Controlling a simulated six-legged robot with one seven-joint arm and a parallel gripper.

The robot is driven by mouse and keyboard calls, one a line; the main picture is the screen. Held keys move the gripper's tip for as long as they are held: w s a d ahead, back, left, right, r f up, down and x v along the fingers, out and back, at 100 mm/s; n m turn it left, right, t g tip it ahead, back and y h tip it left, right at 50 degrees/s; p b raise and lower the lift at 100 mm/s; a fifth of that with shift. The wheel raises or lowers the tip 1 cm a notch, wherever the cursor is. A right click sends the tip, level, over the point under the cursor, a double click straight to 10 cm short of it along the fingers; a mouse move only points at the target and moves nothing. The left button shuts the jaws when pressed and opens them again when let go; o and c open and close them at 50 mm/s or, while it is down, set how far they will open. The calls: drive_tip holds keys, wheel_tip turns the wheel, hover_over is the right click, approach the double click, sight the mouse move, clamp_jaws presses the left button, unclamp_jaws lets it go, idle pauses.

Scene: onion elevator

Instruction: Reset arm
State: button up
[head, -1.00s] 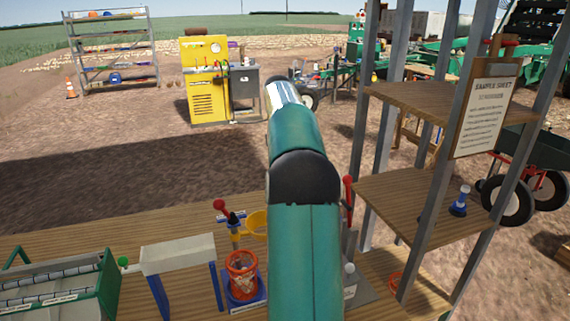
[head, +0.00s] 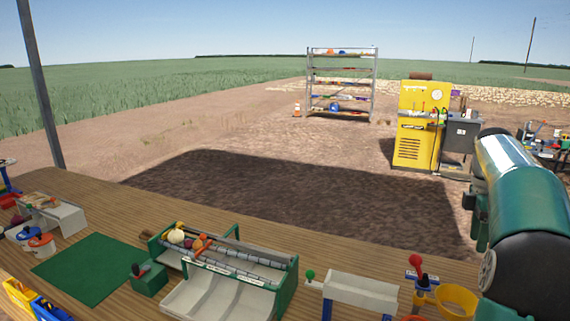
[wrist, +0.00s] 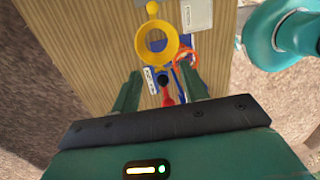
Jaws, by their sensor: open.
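My green arm (head: 530,230) stands at the right edge of the head view, in front of the right end of the wooden bench. My gripper is not clearly visible there. In the wrist view my gripper (wrist: 160,85) is open, its two green fingers apart with nothing held. Beyond the fingers are a yellow ring (wrist: 141,45), an orange basket (wrist: 185,55) and a red-handled lever (wrist: 167,95). They look apart from the fingers, though the exact gap is unclear. The ring (head: 440,298) and red lever (head: 415,262) also show in the head view, beside my arm.
The wooden bench (head: 120,220) carries a green-sided roller sorter (head: 285,295) with onions, a white stand (head: 360,290) and a green mat (head: 88,268). A metal post (head: 42,90) rises at the left. Open ground, a rack (head: 340,85) and a yellow cabinet (head: 410,145) lie beyond.

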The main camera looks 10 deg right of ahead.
drive_tip(key=s+a+r+m+t+h, duration=0.1)
drive_tip(key=a+m+t, duration=0.1)
drive_tip(key=a, duration=1)
drive_tip(key=s+a+r+m+t+h, duration=0.1)
drive_tip(key=a+r+m, duration=0.15)
drive_tip(key=a, duration=0.95)
drive_tip(key=s+a+f+m+t+y, duration=0.1)
drive_tip(key=s+a+f+m+t, duration=0.1)
drive_tip(key=s+a+f, duration=0.3)
drive_tip(key=s+a+f+m+t, duration=0.2)
drive_tip(key=s+a+f+m, duration=0.3)
drive_tip(key=a, duration=0.6)
drive_tip(key=shift+s+y, duration=0.4)
drive_tip(key=shift+s, duration=0.65)
